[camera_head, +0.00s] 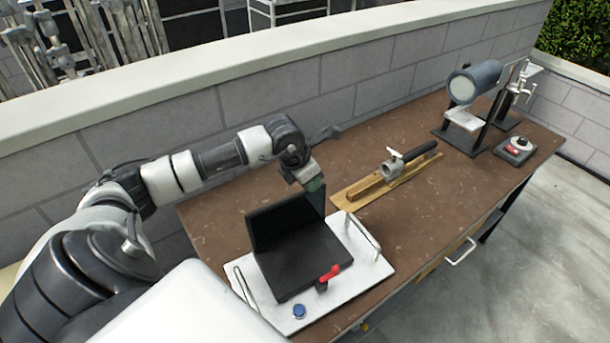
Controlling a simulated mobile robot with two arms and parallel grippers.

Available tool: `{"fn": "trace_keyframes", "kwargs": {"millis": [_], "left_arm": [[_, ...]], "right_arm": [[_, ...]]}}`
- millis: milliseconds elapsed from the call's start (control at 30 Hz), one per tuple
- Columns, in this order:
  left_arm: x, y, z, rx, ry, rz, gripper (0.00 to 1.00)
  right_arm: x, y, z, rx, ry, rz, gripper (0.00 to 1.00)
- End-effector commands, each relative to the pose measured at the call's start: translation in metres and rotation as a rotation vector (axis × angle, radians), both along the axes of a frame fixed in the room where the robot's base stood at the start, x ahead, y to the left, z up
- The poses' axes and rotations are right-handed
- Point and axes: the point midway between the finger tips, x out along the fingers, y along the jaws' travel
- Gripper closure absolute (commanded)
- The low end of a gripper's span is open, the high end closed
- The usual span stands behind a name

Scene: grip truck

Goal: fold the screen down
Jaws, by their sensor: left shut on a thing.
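A black laptop-like device stands open on a white tray (363,283) on the brown table. Its screen (282,222) stands up, roughly upright, at the back of its flat black base (308,266). My left gripper (317,187) is at the top right corner of the screen and is shut on the screen's upper edge. The fingertips are small and partly hidden there. My right gripper is not in view.
A wooden board (358,194) with a black-handled tool lies behind right. A grey cylinder device (474,82) stands farther right. A block wall (330,80) runs behind the table.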

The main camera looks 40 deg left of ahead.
Motion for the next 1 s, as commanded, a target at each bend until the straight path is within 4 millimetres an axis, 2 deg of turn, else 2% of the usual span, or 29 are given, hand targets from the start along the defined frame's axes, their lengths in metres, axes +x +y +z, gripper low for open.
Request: {"fn": "trace_keyframes", "kwargs": {"millis": [200,500,1000], "left_arm": [[-0.009,-0.027,-0.003,0.018,-0.014,-0.004,1.00],[-0.020,-0.052,-0.009,0.013,-0.007,0.000,1.00],[-0.024,-0.061,-0.011,0.013,0.001,0.003,1.00]], "right_arm": [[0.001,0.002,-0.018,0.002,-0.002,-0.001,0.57],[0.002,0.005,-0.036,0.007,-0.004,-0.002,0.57],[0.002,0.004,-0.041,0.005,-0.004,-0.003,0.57]]}}
